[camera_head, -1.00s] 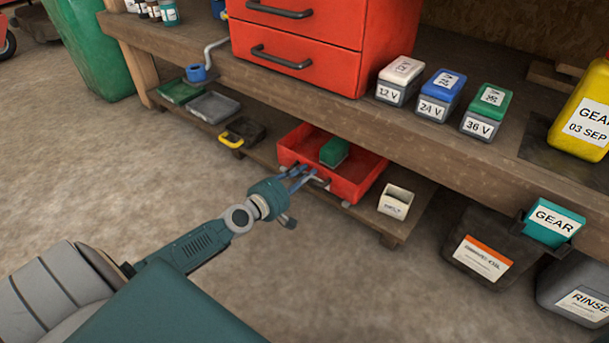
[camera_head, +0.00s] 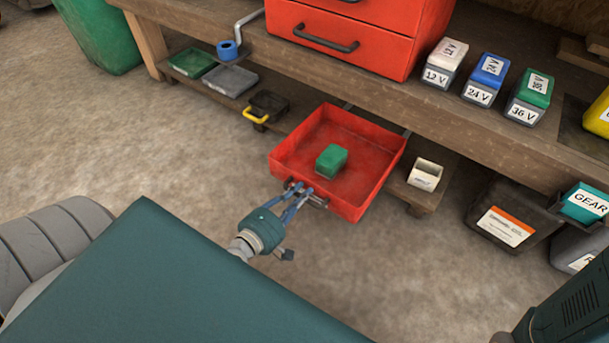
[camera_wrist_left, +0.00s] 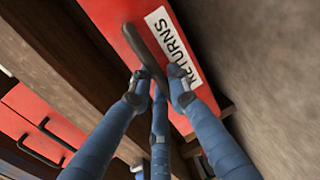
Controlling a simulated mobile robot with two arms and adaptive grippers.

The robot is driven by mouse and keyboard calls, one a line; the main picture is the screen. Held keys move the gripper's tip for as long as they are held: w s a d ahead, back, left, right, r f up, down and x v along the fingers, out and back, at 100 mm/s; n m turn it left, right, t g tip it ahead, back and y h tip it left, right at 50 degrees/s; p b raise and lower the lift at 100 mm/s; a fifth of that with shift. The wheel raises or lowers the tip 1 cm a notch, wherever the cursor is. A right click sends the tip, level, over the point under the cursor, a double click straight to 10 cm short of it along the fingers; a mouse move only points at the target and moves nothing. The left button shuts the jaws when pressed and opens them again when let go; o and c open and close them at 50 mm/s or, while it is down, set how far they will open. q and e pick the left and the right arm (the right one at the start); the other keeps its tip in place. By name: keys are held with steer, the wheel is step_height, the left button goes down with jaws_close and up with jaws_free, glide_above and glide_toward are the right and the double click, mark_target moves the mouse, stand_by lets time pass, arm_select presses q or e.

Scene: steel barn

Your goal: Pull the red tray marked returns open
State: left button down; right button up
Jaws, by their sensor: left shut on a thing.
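The red tray (camera_head: 375,143) sticks out well beyond the low shelf under the bench, and a green block (camera_head: 331,161) lies inside it. Its front carries a white label reading RETURNS (camera_wrist_left: 172,45) in the left wrist view. My left gripper (camera_head: 303,192) is shut on the tray's dark handle, which also shows in the left wrist view (camera_wrist_left: 143,50). The fingers partly hide the tray's front in the head view. My right arm (camera_head: 575,310) shows at the lower right edge; its gripper is out of view.
A red drawer cabinet (camera_head: 375,58) and several labelled batteries (camera_head: 480,80) stand on the bench above. A dark tray with a yellow handle (camera_head: 268,106) is left of the red tray, and a small cream box (camera_head: 425,175) is right of it. The floor in front is clear.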

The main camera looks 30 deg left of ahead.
arm_select(q)
steer(key=f+v, duration=0.1)
steer(key=v, duration=0.5)
steer(key=shift+f, duration=0.15)
steer(key=shift+s, duration=0.1)
steer(key=c, duration=1.7)
jaws_free()
steer(key=shift+v, duration=3.75)
